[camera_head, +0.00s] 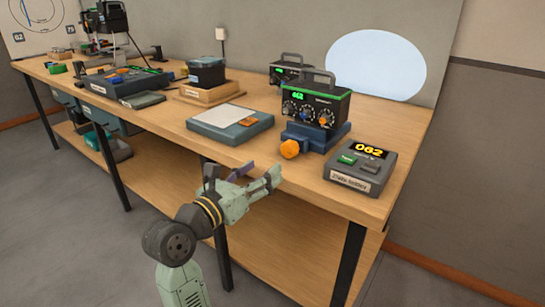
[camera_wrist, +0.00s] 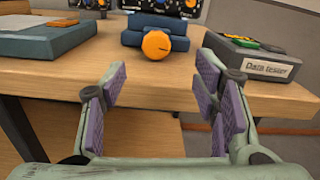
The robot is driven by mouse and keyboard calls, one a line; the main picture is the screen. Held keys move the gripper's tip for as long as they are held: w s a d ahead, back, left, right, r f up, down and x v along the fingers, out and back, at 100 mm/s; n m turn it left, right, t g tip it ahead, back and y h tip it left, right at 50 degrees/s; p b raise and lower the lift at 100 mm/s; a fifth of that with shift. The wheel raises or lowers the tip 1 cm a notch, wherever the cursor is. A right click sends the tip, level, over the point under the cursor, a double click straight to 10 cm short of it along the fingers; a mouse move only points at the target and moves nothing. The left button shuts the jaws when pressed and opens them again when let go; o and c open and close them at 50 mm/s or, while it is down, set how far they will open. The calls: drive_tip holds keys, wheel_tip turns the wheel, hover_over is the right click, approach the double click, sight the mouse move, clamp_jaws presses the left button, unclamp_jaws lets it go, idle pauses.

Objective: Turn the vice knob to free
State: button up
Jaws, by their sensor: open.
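The vice knob (camera_head: 290,149) is a round orange knob on the front of a blue vice (camera_head: 331,137) near the table's front edge. In the wrist view the knob (camera_wrist: 156,45) faces me, with a dark mark on its face, and sits ahead between the fingers. My gripper (camera_head: 258,178) is open and empty, in front of the table edge and short of the knob. In the wrist view its purple-padded fingers (camera_wrist: 161,82) are spread apart. A black device with dials and a green display (camera_head: 316,104) sits in the vice. The wrist view cuts off its top.
A grey tester (camera_head: 365,165) reading 062 stands close to the right of the vice. A blue-grey scale-like box (camera_head: 230,124) is to the left. The wooden table (camera_head: 160,115) is bare in front of the knob.

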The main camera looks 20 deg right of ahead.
sight(287, 152)
drive_tip(key=x, duration=0.3)
drive_tip(key=p+x, duration=0.1)
drive_tip(key=x, duration=0.3)
drive_tip(key=f+x, duration=0.1)
drive_tip(key=x, duration=0.2)
drive_tip(key=shift+w+d+p, duration=0.2)
drive_tip(key=shift+w+p, duration=0.15)
drive_tip(key=shift+w, duration=0.1)
drive_tip(key=shift+c, duration=0.4)
